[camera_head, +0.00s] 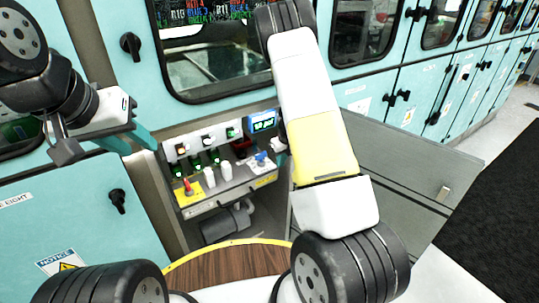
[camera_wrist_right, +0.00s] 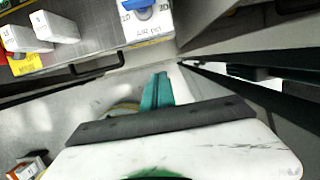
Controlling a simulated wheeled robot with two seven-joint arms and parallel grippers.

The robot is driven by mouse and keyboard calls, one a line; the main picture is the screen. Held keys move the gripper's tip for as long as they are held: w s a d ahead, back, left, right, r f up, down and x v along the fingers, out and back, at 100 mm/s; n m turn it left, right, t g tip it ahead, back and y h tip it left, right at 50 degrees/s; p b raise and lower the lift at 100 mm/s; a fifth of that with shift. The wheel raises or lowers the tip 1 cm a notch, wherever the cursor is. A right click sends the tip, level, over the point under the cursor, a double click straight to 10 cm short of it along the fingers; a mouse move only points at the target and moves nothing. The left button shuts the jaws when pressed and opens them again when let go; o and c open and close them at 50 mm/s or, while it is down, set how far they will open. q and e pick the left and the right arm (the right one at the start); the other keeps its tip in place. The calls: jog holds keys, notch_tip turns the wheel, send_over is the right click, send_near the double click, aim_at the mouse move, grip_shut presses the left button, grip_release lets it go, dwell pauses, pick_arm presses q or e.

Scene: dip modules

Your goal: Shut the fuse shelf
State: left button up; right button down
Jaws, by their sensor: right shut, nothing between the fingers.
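The fuse shelf (camera_head: 237,187) is a grey shelf in the open cabinet bay, standing out from the panel behind it. It carries white blocks, a red switch on a yellow label and a blue knob. In the right wrist view its front edge (camera_wrist_right: 122,57) with a dark handle (camera_wrist_right: 95,66) shows at the upper left. My right gripper (camera_wrist_right: 157,90) is shut and empty, below and in front of that edge, apart from it. In the head view my right arm hides it. My left gripper (camera_head: 143,140) is left of the bay, its teal fingers apart and empty.
A grey cabinet door (camera_head: 385,180) stands open to the right of the bay. A grey motor-like part (camera_head: 228,222) sits below the shelf. A round wooden top (camera_head: 225,265) with a yellow rim is in front. Teal cabinets (camera_head: 65,215) flank the bay.

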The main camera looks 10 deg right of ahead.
aim_at(266, 174)
jog(key=shift+t+y, duration=0.3)
jog(key=shift+t, duration=0.5)
jog(key=shift+w+a+f, duration=0.7)
jog(key=shift+a+f, duration=0.15)
jog(key=shift+f, duration=0.7)
jog(key=shift+w+a+f, duration=0.7)
jog(key=shift+a+f, duration=0.2)
jog(key=shift+f, duration=0.65)
jog(key=shift+w+a+f, duration=0.7)
jog(key=shift+a+f, duration=0.15)
jog(key=shift+f, duration=0.7)
